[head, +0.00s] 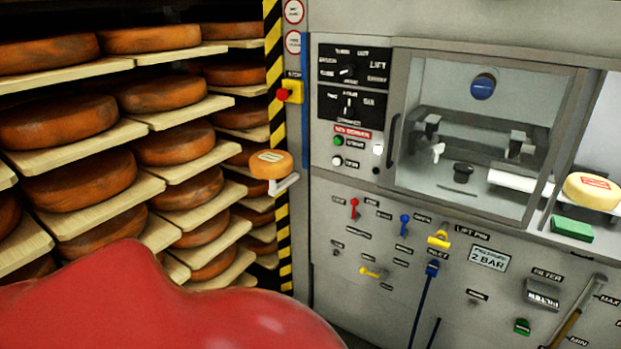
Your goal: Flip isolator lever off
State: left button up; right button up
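A grey control panel fills the right half of the head view and carries several small levers. A red lever (354,208) stands upright at its left. A blue lever (404,224) is right of it, also roughly upright. A yellow lever (438,240) sits further right, and another yellow lever (372,272) lies near level lower down. The small labels beside them are too blurred to read, so I cannot tell which is the isolator lever. Neither of my grippers is in view.
A glass-fronted cabinet (470,130) is above the levers. Black switch plates (350,72) and a red emergency button (283,94) are at upper left of the panel. Shelves of orange cheese wheels (70,185) fill the left. A small shelf with a cheese (270,164) juts out beside the panel.

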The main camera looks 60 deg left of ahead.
aim_at(355, 217)
jog(key=u, duration=1.75)
jog(key=i+u, duration=0.5)
jog(key=i+l+u, duration=0.2)
jog(key=u, duration=0.3)
jog(key=i, duration=0.1)
